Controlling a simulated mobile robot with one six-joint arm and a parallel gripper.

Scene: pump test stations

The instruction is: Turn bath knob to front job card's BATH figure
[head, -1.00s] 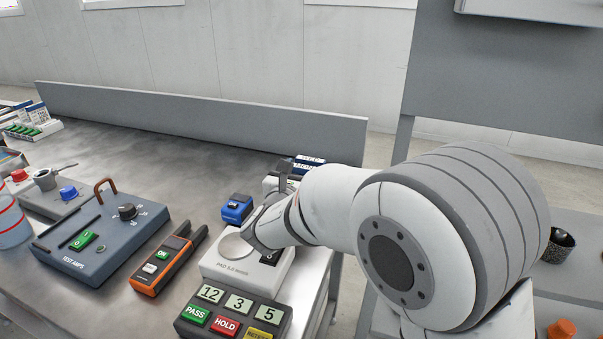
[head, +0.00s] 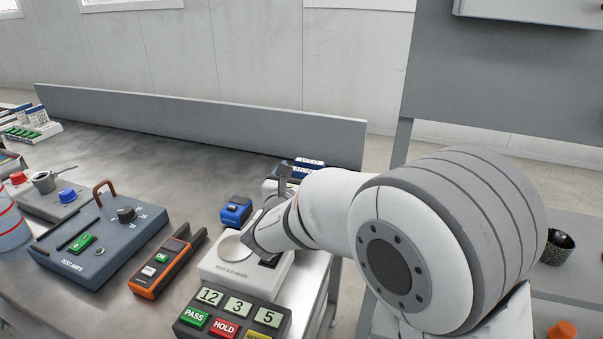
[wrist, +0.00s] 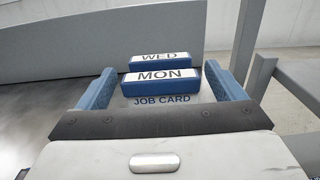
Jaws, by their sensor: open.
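The job card holder (head: 271,187) stands at the back right of the bench, partly behind my arm. In the wrist view a blue-edged card marked MON (wrist: 161,79) is in front, with one marked WED (wrist: 158,58) behind it. The words JOB CARD show below MON; no BATH figure is visible. My gripper (wrist: 158,82) is open, its blue fingers either side of the cards in that view; I cannot tell if they touch. In the head view it is mostly hidden by my arm. No knob is labelled BATH; a black knob (head: 126,214) sits on the TEST AMPS box (head: 75,262).
A white device with a round plate (head: 232,246) lies under my arm. A PASS/HOLD button panel (head: 214,323), orange meter (head: 160,277), small blue block (head: 236,211) and blue-knobbed grey unit (head: 40,207) are nearby. A low grey panel (head: 200,122) edges the back. Bench behind the TEST AMPS box is clear.

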